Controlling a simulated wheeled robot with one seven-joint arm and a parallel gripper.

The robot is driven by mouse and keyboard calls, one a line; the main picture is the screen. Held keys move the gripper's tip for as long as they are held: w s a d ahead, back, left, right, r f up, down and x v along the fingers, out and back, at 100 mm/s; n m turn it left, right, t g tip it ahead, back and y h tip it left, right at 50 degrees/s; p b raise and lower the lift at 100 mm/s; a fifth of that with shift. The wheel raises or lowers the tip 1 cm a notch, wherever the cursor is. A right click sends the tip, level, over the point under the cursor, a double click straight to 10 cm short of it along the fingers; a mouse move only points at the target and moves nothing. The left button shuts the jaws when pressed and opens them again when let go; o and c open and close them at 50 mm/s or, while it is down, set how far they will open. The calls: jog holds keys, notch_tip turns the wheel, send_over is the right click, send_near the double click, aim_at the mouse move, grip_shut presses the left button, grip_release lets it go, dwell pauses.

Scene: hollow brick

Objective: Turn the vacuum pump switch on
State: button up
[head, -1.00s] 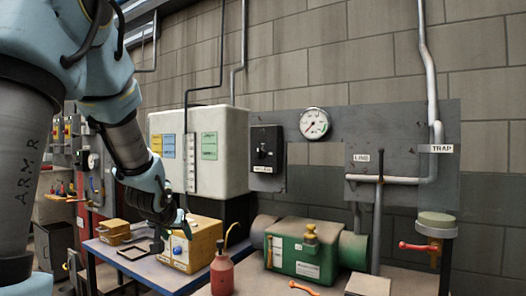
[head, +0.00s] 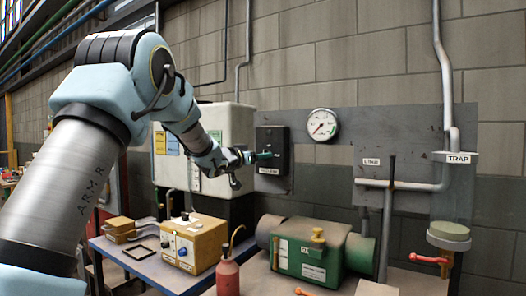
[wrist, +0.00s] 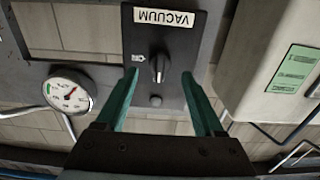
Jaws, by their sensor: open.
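The vacuum switch box (head: 272,138) is black and mounted on the grey wall panel, right of the white tank. In the wrist view it appears upside down, with a white VACUUM label (wrist: 164,17) and a rotary knob (wrist: 158,66). In the head view my gripper (head: 264,156) reaches the box front; contact cannot be told.
A pressure gauge (head: 321,124) is on the panel right of the switch. The white tank (head: 228,125) stands close to the left of it. Below are a yellow unit (head: 194,243), a red bottle (head: 228,275) and a green pump (head: 310,250). Pipes run at the right.

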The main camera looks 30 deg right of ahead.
jog(key=p+x, duration=0.1)
jog(key=x, duration=0.2)
jog(key=shift+d, duration=0.15)
grip_shut()
dwell(0.6)
